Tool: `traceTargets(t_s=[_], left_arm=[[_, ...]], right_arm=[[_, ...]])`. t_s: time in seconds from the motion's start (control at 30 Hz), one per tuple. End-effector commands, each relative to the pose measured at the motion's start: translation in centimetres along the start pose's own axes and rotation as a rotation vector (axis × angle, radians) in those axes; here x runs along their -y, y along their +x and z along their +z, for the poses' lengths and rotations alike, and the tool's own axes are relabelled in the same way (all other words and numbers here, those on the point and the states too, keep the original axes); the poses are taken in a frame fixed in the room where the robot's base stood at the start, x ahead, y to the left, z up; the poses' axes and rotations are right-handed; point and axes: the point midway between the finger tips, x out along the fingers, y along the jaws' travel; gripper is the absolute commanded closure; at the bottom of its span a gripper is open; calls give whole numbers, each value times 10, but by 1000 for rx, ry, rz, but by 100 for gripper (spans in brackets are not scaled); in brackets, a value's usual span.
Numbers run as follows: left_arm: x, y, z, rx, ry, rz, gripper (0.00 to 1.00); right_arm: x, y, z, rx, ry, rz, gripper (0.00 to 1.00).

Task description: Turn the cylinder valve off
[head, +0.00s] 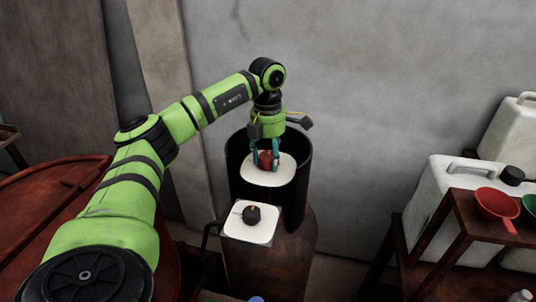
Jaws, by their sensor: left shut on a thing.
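My left arm reaches in from the left and my left gripper (266,161) points down. Its teal fingers are shut on a red knob (265,159), which I take to be the cylinder valve. The fingers cover the sides of the knob, so its angle cannot be read. The knob stands over a white plate (268,177) at the dark, open-topped cylinder-shaped housing (236,178). My right gripper is not in view.
Nearer me, a black knob (252,215) with an orange mark sits on a white plate (234,229) above a rusty drum (290,258). At right, white jugs (440,180) stand by a brown rack (447,222) holding a red scoop (492,204). A grey wall stands close behind.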

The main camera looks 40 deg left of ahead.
Motion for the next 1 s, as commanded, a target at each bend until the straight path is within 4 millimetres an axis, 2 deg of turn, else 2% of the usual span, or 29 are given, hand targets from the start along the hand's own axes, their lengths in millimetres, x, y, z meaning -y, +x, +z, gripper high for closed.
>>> traceTargets(t_s=[0.33, 0.83, 0.87, 0.9, 1.0], left_arm=[[2, 3, 0, -10, 124, -3, 81], [3, 4, 0, -11, 143, -6, 81], [3, 4, 0, -11, 143, -6, 41], [3, 4, 0, -10, 142, -6, 25], [2, 3, 0, -9, 141, -5, 25]], right_arm=[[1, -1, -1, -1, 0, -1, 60], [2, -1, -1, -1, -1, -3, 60], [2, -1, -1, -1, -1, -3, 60], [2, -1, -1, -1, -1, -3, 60], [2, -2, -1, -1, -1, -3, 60]])
